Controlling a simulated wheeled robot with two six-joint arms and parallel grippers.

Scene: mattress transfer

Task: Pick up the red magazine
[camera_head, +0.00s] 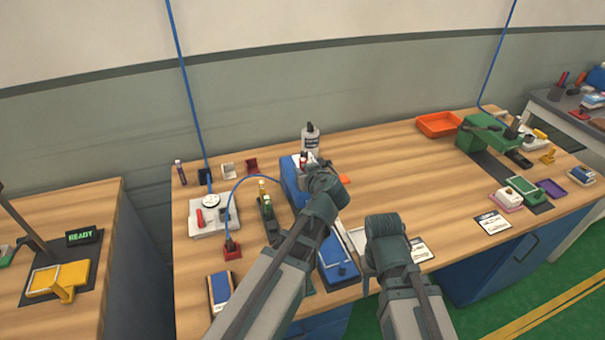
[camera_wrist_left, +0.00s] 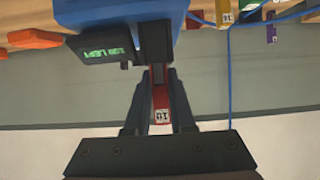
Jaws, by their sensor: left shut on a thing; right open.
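My left gripper (camera_wrist_left: 158,100) is shut on the red magazine (camera_wrist_left: 161,103), a narrow red piece with a small white label. In the left wrist view it is between the fingers, beside a dark display box (camera_wrist_left: 105,45) with green letters on a blue device (camera_wrist_left: 115,12). Whether it touches the device is unclear. In the head view my left gripper (camera_head: 318,168) is over the far part of the long blue device (camera_head: 338,270), largely hidden by my wrist. My right gripper (camera_head: 368,272) is open near the table's front edge, partly hidden by its arm.
A white box with a blue cable (camera_head: 212,215) and a red block (camera_head: 232,250) are to the left. An orange tray (camera_head: 438,124) and a green machine (camera_head: 480,135) stand at right. The table's middle right is clear.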

